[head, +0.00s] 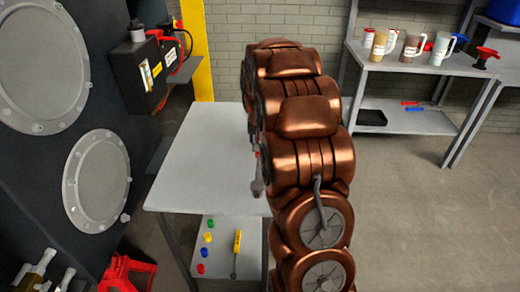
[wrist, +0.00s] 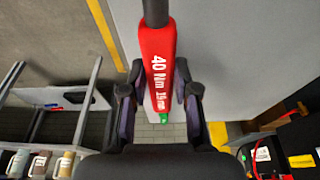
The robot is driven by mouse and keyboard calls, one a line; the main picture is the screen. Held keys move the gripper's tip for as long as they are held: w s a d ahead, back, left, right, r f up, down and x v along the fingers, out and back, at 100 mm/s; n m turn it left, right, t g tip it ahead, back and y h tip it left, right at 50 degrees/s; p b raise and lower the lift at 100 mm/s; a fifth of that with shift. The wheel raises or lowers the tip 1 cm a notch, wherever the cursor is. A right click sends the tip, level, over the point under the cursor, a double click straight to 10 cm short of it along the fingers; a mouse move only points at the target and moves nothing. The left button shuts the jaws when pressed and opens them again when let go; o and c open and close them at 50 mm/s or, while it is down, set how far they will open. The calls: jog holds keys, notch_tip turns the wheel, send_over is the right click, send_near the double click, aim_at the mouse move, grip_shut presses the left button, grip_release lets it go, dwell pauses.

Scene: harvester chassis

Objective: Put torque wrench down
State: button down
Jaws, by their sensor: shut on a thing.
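The torque wrench (wrist: 160,62) has a red handle marked "40 Nm 19mm", a dark shaft and a green end. In the wrist view my gripper (wrist: 159,103) is shut around the red handle, with a dark finger on each side. The shaft runs out of the top of the picture. In the head view my copper arm hides most of my gripper and the wrench; only a small dark and grey part shows at the arm's left edge. A grey table (head: 195,150) with a bare top stands beside and behind the arm; its surface also shows in the wrist view (wrist: 245,50).
The table's lower shelf (head: 217,268) holds several coloured caps and a yellow tool (head: 237,247). A dark machine wall with round covers (head: 98,180) stands at left, with a black box (head: 138,72). A back-right bench (head: 420,68) holds several jugs. Open floor lies at right.

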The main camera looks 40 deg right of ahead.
jog(key=shift+s+a+p+x, duration=0.1)
jog(key=shift+p+x, duration=0.15)
jog(key=shift+x, duration=0.6)
jog(key=shift+s+a+p+x, duration=0.15)
jog(key=shift+p+x, duration=0.1)
jog(key=shift+x, duration=0.65)
jog(key=shift+f, duration=0.25)
jog(key=c, duration=0.9)
grip_release()
jog(key=shift+o, duration=0.2)
jog(key=shift+r, duration=0.1)
jog(key=b+v, duration=0.2)
jog(key=v, duration=0.9)
jog(key=shift+w, duration=0.1)
jog(key=shift+s+a+r, duration=0.2)
jog(key=shift+s+r, duration=0.05)
jog(key=shift+r, duration=0.3)
